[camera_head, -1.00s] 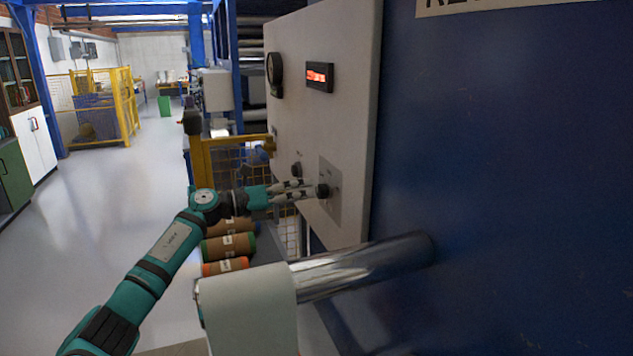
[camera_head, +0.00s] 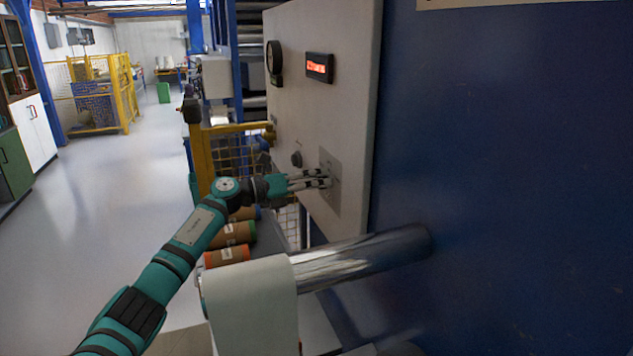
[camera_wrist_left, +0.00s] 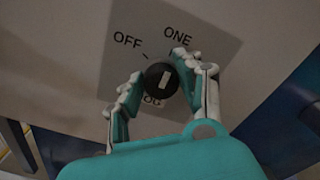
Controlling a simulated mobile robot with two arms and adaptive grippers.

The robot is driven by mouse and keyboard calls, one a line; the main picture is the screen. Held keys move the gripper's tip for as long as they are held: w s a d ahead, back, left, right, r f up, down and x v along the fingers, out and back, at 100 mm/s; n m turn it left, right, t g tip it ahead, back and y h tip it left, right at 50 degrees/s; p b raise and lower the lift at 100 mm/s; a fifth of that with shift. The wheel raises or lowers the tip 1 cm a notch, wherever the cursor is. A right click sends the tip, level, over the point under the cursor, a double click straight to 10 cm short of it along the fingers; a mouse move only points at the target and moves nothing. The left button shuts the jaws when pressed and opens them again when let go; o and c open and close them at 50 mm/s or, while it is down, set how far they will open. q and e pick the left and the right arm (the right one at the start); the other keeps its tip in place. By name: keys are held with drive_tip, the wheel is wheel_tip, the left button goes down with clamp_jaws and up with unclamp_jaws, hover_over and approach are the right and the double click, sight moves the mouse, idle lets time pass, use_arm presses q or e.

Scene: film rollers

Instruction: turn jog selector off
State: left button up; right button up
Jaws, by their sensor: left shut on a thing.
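The jog selector (camera_wrist_left: 160,80) is a round black knob with a white bar, on a grey plate (camera_wrist_left: 105,58) lettered OFF and ONE. A third label below the knob is partly hidden; "OG" shows. The white bar stands near upright, slightly tilted, its top toward ONE. My left gripper (camera_head: 326,178) reaches the plate on the panel and hides the knob in the head view. In the left wrist view its fingers sit on either side of the knob, shut on it. My right gripper is not in view.
The beige panel (camera_head: 300,110) also carries a red-lit display (camera_head: 319,67), a dial (camera_head: 274,62) and another black knob (camera_head: 297,159). A metal roller (camera_head: 365,262) with white material (camera_head: 252,300) lies below my arm. Wrapped rolls (camera_head: 232,233) lie beneath. Open floor is at left.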

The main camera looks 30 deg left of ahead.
use_arm(q)
drive_tip(key=shift+c, duration=0.6)
drive_tip(key=shift+n, duration=0.3)
drive_tip(key=shift+f+n+p, duration=0.2)
drive_tip(key=shift+n+p, duration=3.05)
drive_tip(key=shift+n, duration=2.35)
drive_tip(key=o, duration=1.1)
drive_tip(key=shift+a, duration=0.1)
drive_tip(key=shift+o, duration=0.2)
